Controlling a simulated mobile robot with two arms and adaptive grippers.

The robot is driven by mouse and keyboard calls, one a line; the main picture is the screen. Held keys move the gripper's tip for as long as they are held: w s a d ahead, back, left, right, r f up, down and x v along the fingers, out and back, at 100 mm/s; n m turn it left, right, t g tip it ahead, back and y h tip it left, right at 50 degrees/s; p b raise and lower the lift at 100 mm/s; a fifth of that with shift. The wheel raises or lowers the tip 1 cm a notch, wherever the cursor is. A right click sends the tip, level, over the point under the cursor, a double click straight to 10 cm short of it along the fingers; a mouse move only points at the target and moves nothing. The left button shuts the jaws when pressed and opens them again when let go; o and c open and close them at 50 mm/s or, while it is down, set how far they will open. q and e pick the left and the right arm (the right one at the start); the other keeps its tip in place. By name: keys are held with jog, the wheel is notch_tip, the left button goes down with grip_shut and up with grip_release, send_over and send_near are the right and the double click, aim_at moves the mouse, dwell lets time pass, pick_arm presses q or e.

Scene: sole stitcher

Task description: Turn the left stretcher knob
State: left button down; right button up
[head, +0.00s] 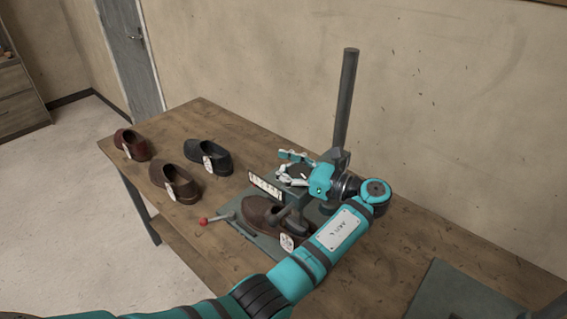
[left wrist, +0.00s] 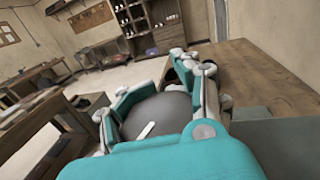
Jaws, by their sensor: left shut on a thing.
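The knob is a dark grey round disc with a white line on top, large in the left wrist view (left wrist: 160,112) and partly hidden in the head view (head: 301,171). It sits on top of the grey stitcher machine (head: 290,197), beside a white label plate (head: 264,185). My left gripper (head: 292,169) reaches in from the right and is shut on the knob, with teal and white fingers along both sides of it. The fingers also show in the left wrist view (left wrist: 162,98). My right gripper is in neither view.
A brown shoe (head: 262,214) with a white tag sits in the machine below the gripper. A red-tipped lever (head: 204,221) sticks out left. A tall grey post (head: 345,100) stands behind. Several tagged shoes stand on the wooden table (head: 190,120) at the left.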

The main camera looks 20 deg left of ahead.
pick_arm(q)
jog(key=shift+s+d+f+g, duration=0.2)
jog(key=shift+f+g, duration=0.2)
jog(key=c, duration=1.4)
grip_release()
jog(key=o, duration=0.5)
jog(key=shift+d+r, duration=0.15)
jog(key=shift+d, duration=0.1)
jog(key=o, duration=0.3)
jog(key=shift+r, duration=0.1)
jog(key=shift+w+a+r, duration=0.1)
jog(key=shift+w+a, duration=0.05)
jog(key=shift+a, duration=0.1)
notch_tip(320, 180, up, 10)
jog(key=shift+f, duration=0.1)
jog(key=shift+d, duration=0.1)
